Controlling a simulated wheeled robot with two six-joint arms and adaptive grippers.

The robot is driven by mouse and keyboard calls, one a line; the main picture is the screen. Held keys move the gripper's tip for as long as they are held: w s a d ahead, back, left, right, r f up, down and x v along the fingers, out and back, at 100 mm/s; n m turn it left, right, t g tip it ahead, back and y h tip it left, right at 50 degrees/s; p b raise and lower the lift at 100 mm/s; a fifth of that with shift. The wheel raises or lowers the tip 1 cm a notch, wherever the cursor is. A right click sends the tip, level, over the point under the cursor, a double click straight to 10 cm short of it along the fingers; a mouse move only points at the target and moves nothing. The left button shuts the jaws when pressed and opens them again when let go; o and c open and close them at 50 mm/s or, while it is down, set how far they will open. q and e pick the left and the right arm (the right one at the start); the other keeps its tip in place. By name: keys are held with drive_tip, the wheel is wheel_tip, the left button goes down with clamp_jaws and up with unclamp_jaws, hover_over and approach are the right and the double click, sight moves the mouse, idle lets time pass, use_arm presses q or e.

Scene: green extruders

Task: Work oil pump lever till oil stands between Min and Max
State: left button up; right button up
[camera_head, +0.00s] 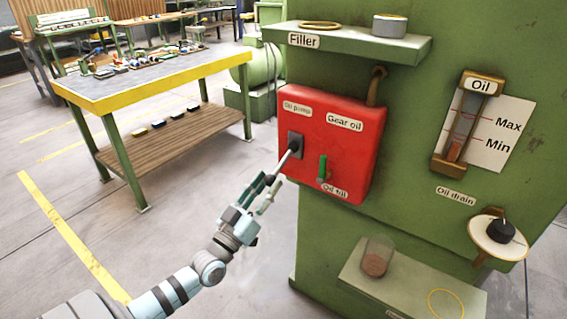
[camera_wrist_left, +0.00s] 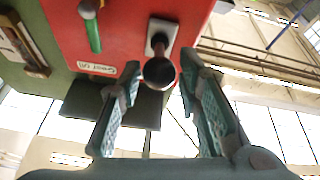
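The red oil box (camera_head: 345,150) on the green machine carries the oil pump lever (camera_head: 286,160), a thin rod slanting down and left from a dark slot. My left gripper (camera_head: 267,187) is at the lever's lower end. In the left wrist view the round dark knob (camera_wrist_left: 159,73) shows near the tips of my open left gripper (camera_wrist_left: 180,88), with gaps to both fingers. The oil gauge (camera_head: 467,120) has reddish oil low in its tube; its exact level against Min and Max is hard to tell. My right gripper is out of view.
A green-handled oil fill valve (camera_head: 322,168) sits right of the lever. A shelf (camera_head: 350,42) is above the box, and an oil drain knob (camera_head: 500,230) is at right. A glass cup (camera_head: 376,258) stands on the lower ledge. A workbench (camera_head: 150,82) is at left.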

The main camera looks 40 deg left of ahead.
sight(295, 147)
use_arm(q)
drive_tip(key=b+x, duration=0.1)
drive_tip(key=x, duration=0.6)
drive_tip(key=shift+w+r+b, duration=0.15)
drive_tip(key=shift+w+b, duration=0.15)
drive_tip(key=shift+c, duration=0.3)
clamp_jaws()
